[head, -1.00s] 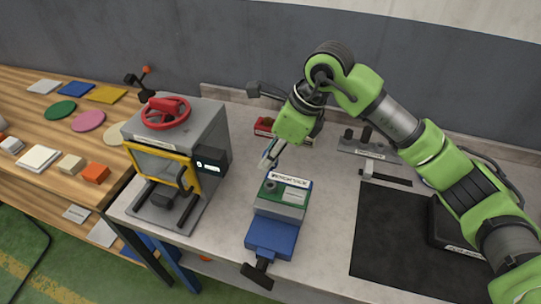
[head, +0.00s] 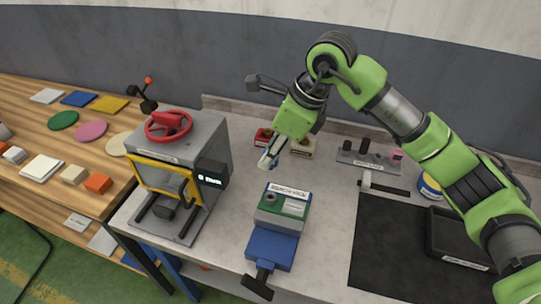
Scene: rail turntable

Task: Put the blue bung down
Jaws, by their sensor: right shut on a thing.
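My right gripper (head: 268,162) is shut and points down over the bench, behind the blue vise (head: 271,250). A small bit of blue shows at its fingertips, apparently the blue bung, mostly hidden by the fingers. The gripper is clear of the green-topped block (head: 292,207) held in the vise. That block has a label plate and a round dark fitting on its top. My left gripper is not in view.
A red bin (head: 262,138) and a beige bin (head: 302,149) stand behind the gripper. A grey press with a red handwheel (head: 168,126) is at left. A rack (head: 368,158), a tin (head: 429,187), a black mat (head: 385,245) and a dark tray (head: 458,241) are at right.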

